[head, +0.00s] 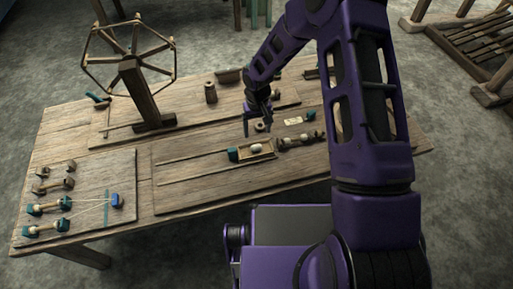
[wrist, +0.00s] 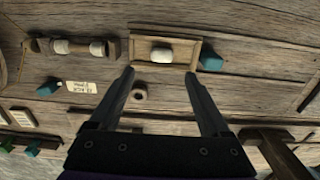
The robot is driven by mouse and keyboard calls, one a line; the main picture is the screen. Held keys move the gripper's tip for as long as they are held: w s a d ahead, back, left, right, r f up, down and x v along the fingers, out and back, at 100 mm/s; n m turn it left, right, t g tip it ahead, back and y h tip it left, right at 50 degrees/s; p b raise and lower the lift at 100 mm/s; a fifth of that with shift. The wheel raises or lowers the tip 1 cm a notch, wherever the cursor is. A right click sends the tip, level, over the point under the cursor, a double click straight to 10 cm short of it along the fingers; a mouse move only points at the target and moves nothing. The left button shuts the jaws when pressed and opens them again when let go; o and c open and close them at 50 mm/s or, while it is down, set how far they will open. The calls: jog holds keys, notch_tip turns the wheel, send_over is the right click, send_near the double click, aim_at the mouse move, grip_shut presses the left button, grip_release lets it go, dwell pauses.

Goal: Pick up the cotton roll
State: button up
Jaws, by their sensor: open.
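A small white roll that looks like the cotton roll (wrist: 161,55) lies in a shallow wooden tray (wrist: 190,43) with a teal block at its end. The roll also shows in the head view (head: 256,148), in the tray (head: 240,157) at the middle of the bench. My gripper (wrist: 160,74) is open and empty. In the wrist view its fingertips lie just short of the tray's near edge, with the roll ahead between them. In the head view my gripper (head: 256,122) hangs above the bench, behind the tray; its exact height is unclear.
A spindle with a pale roll (wrist: 75,46) lies beside the tray. A paper label (wrist: 76,87) is nearby. A wooden reel (head: 130,60) stands at the bench's left.

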aim_at(256, 146)
jog(key=f, duration=0.8)
jog(key=shift+a+f+b, duration=0.2)
jog(key=shift+f+b, duration=0.1)
jog(key=shift+f, duration=0.1)
jog(key=shift+c, duration=0.3)
grip_shut()
